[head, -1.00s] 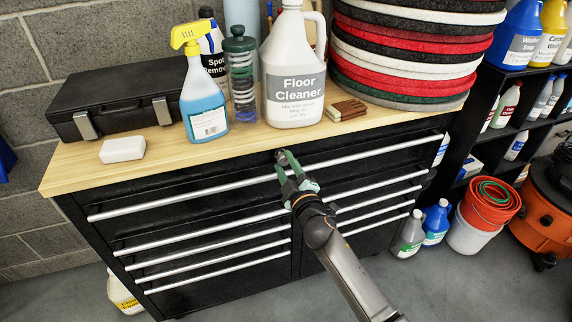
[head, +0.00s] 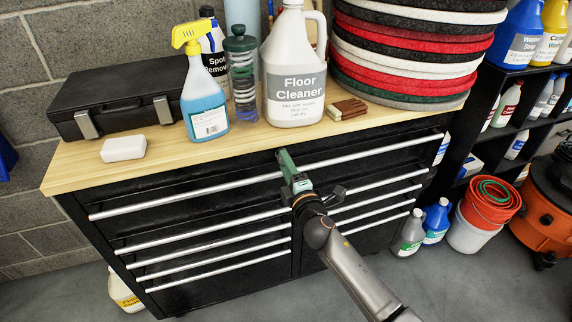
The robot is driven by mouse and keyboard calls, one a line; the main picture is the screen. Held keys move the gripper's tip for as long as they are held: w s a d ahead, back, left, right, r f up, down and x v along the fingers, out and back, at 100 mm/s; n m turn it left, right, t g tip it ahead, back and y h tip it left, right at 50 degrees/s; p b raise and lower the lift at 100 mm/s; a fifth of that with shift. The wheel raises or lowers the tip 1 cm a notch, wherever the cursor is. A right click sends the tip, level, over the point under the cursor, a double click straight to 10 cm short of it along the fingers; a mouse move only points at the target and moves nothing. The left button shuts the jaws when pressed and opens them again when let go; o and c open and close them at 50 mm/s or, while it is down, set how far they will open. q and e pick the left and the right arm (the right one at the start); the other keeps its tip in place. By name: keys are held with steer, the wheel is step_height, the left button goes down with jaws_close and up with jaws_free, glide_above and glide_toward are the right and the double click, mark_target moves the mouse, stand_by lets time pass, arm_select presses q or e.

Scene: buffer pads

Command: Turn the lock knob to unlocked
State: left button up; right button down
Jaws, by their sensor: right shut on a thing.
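The lock knob sits at the top middle of the black tool cabinet (head: 190,265), just under the wooden top. It is hidden behind my right gripper (head: 284,156). My right gripper has its green fingertips at that spot, shut on the knob, and its wrist is rolled so the fingers overlap in the view. I cannot see which way the knob is turned. The left gripper is not in view.
Long silver drawer handles (head: 190,195) run left and right of my gripper, close to it. On the wooden top (head: 75,173) stand a spray bottle (head: 204,100), a floor cleaner jug (head: 294,65) and stacked pads (head: 405,60).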

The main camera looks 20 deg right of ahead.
stand_by(0.4)
steer(key=shift+c, duration=2.4)
jaws_free()
steer(key=s+m, duration=1.3)
steer(key=m, duration=0.5)
steer(key=s+f+n+g+y+p, duration=0.1)
steer(key=s+f+g+p, duration=0.5)
steer(key=s+f, duration=0.8)
steer(key=s+g, duration=0.1)
steer(key=s, duration=0.1)
steer(key=shift+s+a+f+g, duration=0.25)
steer(key=shift+s+f+g, duration=0.05)
steer(key=shift+s, duration=0.05)
